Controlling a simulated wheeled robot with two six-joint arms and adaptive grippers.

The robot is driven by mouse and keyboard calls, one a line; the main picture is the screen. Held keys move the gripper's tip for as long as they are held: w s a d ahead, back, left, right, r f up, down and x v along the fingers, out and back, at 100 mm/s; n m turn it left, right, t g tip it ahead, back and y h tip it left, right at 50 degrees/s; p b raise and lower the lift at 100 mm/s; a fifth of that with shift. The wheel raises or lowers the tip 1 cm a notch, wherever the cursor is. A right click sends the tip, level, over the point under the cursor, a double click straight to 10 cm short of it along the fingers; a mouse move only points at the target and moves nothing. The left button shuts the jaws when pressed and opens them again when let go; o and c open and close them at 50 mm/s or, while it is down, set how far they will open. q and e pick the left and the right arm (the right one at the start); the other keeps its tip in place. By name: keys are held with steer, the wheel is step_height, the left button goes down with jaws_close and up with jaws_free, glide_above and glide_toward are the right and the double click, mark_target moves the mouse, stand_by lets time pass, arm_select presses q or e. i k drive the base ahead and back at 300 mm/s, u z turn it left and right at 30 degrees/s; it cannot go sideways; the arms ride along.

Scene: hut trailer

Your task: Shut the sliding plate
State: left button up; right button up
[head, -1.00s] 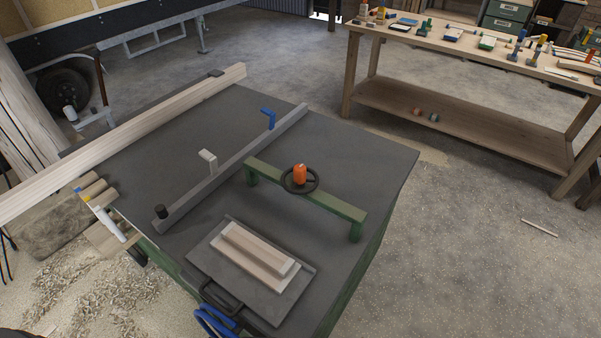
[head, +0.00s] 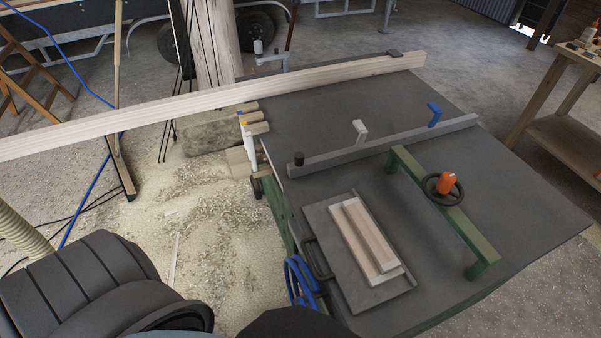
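The likely sliding plate is a flat grey plate (head: 327,226) at the near left corner of the dark machine table (head: 520,205). It has a black handle (head: 316,262) at its left edge and carries a stack of pale wood blocks (head: 368,240). It lies flat on the table top; I cannot tell how far it is slid. Neither of my grippers shows in the head view.
A green bridge (head: 440,205) with an orange-knobbed handwheel (head: 444,185) stands right of the plate. A grey fence (head: 390,145) and a long timber beam (head: 230,97) lie behind. Blue loops (head: 299,280) hang beside the handle. Wood shavings cover the floor at left.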

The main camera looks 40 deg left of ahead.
mark_target(359, 295)
steer(key=u, duration=0.9)
steer(key=k, duration=0.5)
steer(key=u, duration=1.95)
steer(key=i, duration=2.85)
steer(key=z, duration=3.3)
